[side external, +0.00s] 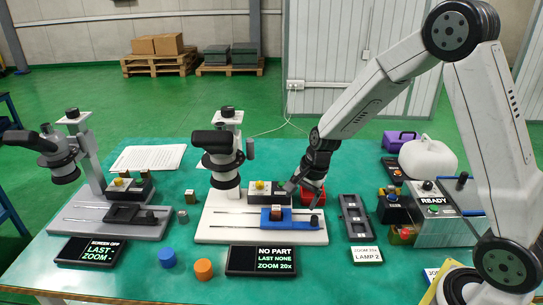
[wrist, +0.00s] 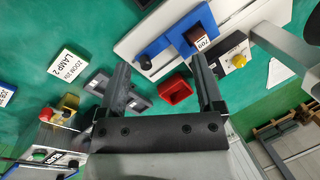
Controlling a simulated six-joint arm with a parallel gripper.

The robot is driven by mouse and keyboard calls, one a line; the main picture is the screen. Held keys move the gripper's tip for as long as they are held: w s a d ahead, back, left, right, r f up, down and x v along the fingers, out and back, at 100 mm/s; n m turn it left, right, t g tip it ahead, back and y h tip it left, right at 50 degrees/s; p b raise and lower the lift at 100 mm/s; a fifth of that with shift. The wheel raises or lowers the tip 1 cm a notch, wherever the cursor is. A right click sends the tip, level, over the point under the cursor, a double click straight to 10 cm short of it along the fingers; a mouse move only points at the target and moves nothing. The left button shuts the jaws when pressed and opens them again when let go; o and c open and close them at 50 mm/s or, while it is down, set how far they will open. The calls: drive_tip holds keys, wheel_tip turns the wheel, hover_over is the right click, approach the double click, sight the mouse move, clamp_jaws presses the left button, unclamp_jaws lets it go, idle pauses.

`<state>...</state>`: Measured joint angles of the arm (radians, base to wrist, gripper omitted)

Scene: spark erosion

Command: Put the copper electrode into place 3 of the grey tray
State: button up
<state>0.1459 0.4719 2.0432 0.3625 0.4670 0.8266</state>
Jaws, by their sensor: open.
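A copper-brown block, which looks like the copper electrode (side external: 277,213), sits in a blue holder on the middle microscope's white base. In the wrist view the brown block (wrist: 199,36) bears a white label. The dark grey tray (side external: 344,204) lies right of that base. In the wrist view the tray (wrist: 98,84) is partly hidden behind a finger, and I cannot read its place numbers. My gripper (side external: 299,190) is above the right end of the white base, near a red bin. In the wrist view my gripper (wrist: 160,65) is open, with nothing between its fingers.
The red bin (wrist: 176,89) is under my gripper. The middle microscope (side external: 225,160) stands left of it. The screen (side external: 262,261) reads NO PART. A control box (side external: 436,212) reading READY is right of the tray.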

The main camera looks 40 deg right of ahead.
sight(277, 208)
drive_tip(key=w+d+f+m+y, duration=0.1)
drive_tip(key=w+d+f+m, duration=0.4)
drive_tip(key=w+m, duration=0.5)
wheel_tip(277, 208, down, 2)
drive_tip(key=shift+m+t+y, duration=0.3)
drive_tip(key=shift+m+t, duration=0.1)
drive_tip(key=shift+m, duration=0.7)
drive_tip(key=shift+f, duration=0.1)
drive_tip(key=shift+x, duration=1.2)
drive_tip(key=shift+f, duration=0.15)
drive_tip(key=shift+x, duration=2.45)
drive_tip(key=shift+w, duration=0.1)
clamp_jaws()
